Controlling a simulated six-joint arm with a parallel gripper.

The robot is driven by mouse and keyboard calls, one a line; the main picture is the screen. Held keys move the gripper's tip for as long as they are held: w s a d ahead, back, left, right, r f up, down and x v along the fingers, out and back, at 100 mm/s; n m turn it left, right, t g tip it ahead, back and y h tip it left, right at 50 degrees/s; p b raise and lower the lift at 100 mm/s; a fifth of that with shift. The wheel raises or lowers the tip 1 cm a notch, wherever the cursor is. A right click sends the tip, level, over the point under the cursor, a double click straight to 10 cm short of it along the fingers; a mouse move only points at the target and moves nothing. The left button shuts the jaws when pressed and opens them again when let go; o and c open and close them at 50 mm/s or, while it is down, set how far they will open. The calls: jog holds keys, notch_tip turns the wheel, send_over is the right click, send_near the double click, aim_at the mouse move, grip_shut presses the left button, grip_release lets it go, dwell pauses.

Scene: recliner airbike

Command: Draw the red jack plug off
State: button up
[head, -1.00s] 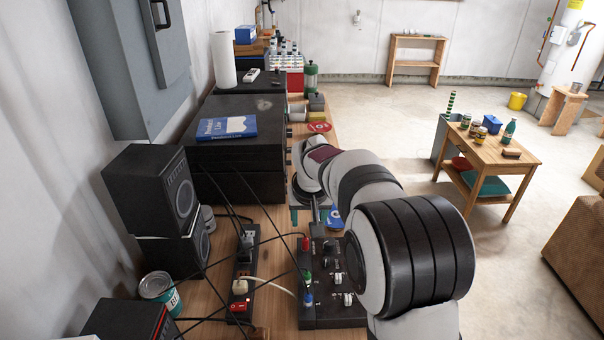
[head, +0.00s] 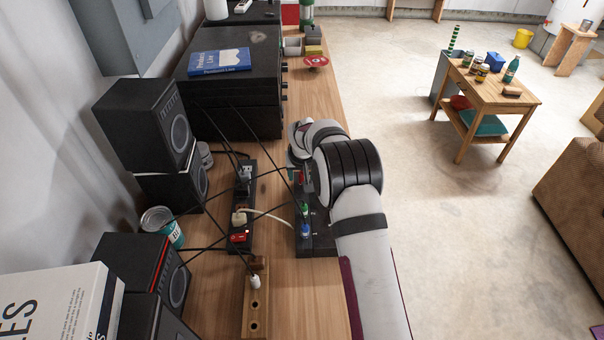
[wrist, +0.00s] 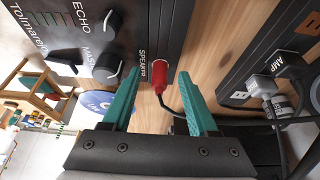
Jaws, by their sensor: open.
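The red jack plug (wrist: 158,76) sits in the socket labelled SPEAKER on the edge of a black control box (wrist: 100,45), with a dark cable running from its back end. My gripper (wrist: 160,74) is open, its teal fingers on either side of the plug with a gap on each side. In the head view the red plug (head: 298,177) shows as a small red spot on the box (head: 318,246), close to my arm's end. The arm hides much of the box and the fingers there.
Green (head: 304,208) and blue (head: 305,231) plugs stand close by in the box. A black power strip (head: 239,215) lies to the left, with cables crossing over. A wooden block with holes (head: 256,300) is nearer.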

aim_at(302, 174)
grip_shut()
jog(key=shift+r, duration=0.7)
dwell(0.6)
jog(key=shift+r, duration=1.15)
